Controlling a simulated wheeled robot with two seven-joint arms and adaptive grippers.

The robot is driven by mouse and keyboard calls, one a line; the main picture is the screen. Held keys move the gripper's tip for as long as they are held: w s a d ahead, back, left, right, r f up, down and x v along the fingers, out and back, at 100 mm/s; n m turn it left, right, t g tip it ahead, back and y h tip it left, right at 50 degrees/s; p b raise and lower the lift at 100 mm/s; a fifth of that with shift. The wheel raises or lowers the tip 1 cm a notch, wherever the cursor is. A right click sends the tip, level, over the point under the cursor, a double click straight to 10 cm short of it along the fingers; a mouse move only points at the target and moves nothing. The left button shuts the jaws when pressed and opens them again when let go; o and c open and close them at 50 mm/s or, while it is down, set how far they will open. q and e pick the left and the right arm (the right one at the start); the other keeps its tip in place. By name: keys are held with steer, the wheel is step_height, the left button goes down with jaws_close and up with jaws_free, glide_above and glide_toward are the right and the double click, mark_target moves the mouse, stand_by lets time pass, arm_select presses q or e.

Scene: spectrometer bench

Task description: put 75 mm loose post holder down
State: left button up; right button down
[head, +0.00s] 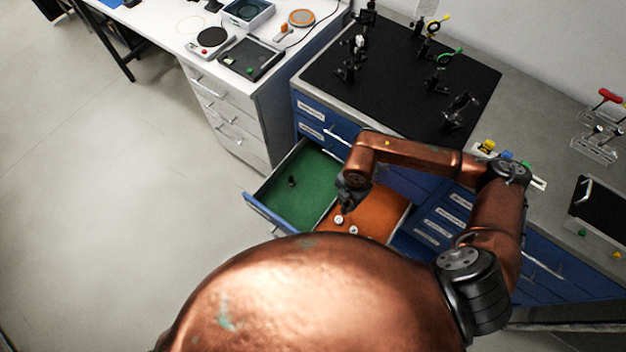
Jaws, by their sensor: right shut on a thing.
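My right gripper (347,197) hangs over the open drawer, near the line between its green and orange parts. It is shut on the 75 mm loose post holder, which is dark and small and cannot be told apart clearly from the dark fingers. The open drawer (268,211) has a green-lined part on the left and an orange-lined part on the right. A small dark upright piece (292,181) stands in the green part. Small pale pieces (339,219) lie in the orange part, just below the gripper. My left gripper is not in view.
A black breadboard (400,75) with several optical mounts covers the bench top behind the drawer. A white cabinet (232,110) with instruments on top stands to the left. My right arm crosses over the drawer's right side. Most of the green lining is bare.

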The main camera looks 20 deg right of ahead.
steer(key=shift+f+m, duration=0.2)
steer(key=shift+m, duration=0.2)
steer(key=shift+w+a+f, duration=0.1)
steer(key=shift+w+f, duration=0.05)
steer(key=shift+w, duration=0.05)
steer(key=w+a+f+b, duration=0.2)
steer(key=w+a+f, duration=0.25)
steer(key=w, duration=0.35)
steer(key=b, duration=0.1)
glide_above(316, 200)
step_height(316, 200, down, 5)
steer(key=shift+w+f+b, duration=0.1)
steer(key=shift+f+b, duration=0.4)
steer(key=shift+f, duration=1.15)
steer(key=shift+f, duration=0.1)
steer(key=c, duration=2.2)
jaws_free()
steer(key=o, duration=0.4)
